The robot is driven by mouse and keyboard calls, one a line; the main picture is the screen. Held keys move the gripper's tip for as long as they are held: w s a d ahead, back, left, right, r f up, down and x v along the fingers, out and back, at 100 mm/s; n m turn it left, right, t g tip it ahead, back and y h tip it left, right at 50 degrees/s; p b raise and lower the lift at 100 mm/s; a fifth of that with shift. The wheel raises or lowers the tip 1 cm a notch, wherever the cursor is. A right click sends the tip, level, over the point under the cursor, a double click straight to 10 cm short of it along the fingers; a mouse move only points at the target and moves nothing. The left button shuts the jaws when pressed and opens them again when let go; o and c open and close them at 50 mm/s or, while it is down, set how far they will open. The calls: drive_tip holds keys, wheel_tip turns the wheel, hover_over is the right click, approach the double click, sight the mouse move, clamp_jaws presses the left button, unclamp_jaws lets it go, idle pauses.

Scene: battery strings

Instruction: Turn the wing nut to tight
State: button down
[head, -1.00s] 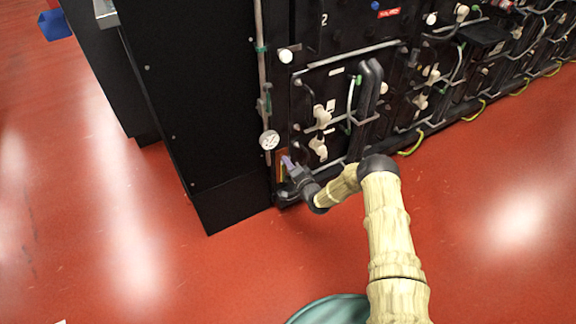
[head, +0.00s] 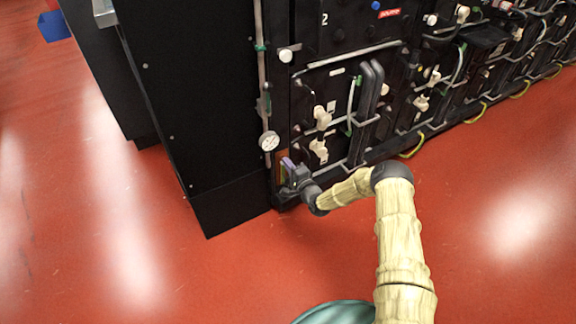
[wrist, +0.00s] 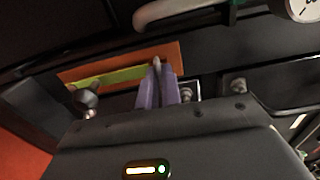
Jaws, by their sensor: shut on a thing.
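My gripper (head: 288,163) is at the lower left corner of the black battery rack, low near the floor. In the wrist view its two purple fingers (wrist: 158,92) are close together, shut on the wing nut. Only a thin grey tip of the wing nut (wrist: 156,62) shows above the fingers; the rest is hidden. Behind it is an orange plate (wrist: 166,52) with a yellow-green strip (wrist: 112,78) to the left. I cannot tell the nut's angle well or how tight it is.
A round gauge (head: 269,141) is just above my gripper; it also shows in the wrist view (wrist: 303,8). A dark bolt knob (wrist: 86,98) is left of the fingers. A black cabinet (head: 200,110) stands to the left. The red floor (head: 490,220) in front is clear.

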drive_tip(key=c, duration=1.6)
unclamp_jaws()
drive_tip(key=shift+d, duration=0.1)
drive_tip(key=p+v, duration=0.6)
drive_tip(key=v, duration=1.1)
drive_tip(key=shift+s+d, duration=0.1)
drive_tip(key=shift+s, duration=0.1)
